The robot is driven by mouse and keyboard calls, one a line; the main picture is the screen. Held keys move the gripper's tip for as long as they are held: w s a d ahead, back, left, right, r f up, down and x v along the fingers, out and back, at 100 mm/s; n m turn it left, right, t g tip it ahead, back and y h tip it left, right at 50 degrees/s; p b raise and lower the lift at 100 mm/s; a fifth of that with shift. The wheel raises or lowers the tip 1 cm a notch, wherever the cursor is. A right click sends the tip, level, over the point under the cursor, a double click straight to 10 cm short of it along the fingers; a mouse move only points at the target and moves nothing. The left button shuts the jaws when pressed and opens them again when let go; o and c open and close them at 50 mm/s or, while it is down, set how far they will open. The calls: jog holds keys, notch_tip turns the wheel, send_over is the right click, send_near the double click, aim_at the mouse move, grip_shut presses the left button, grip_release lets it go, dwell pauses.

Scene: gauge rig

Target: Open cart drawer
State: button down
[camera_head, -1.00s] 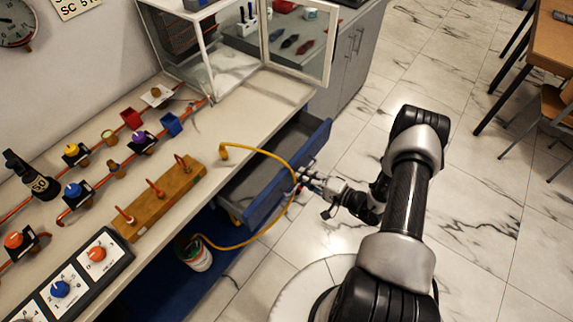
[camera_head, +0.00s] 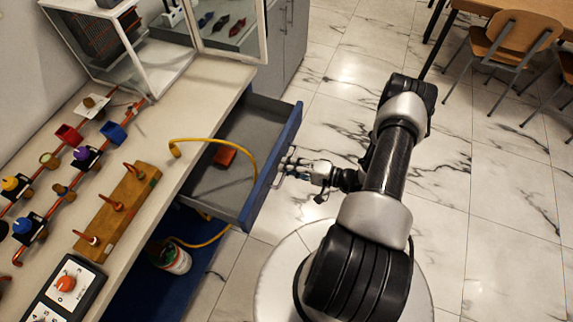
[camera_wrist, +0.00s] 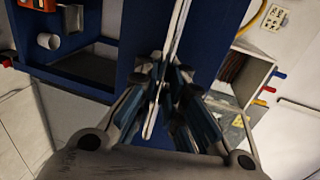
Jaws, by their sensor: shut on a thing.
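The blue cart drawer (camera_head: 262,178) is pulled out from under the workbench, with its grey interior showing. An orange-red item (camera_head: 225,156) lies inside it near the bench side. My gripper (camera_head: 290,163) is at the outer face of the drawer front, shut on the light metal handle (camera_head: 276,180). In the wrist view my gripper (camera_wrist: 165,88) has its fingers closed around the long pale handle bar (camera_wrist: 180,28), in front of the blue drawer front (camera_wrist: 130,52). The fingers hide part of the handle.
A yellow hose (camera_head: 222,141) arches from the bench across the open drawer. A can (camera_head: 173,258) stands below on the blue lower shelf. A wooden block with red pegs (camera_head: 120,207) lies on the bench. Marble floor at the right is free up to the chairs (camera_head: 520,38).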

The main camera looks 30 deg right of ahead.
jog(key=c, duration=2)
grip_release()
jog(key=shift+r, duration=0.1)
jog(key=shift+o, duration=0.2)
jog(key=v, duration=1.2)
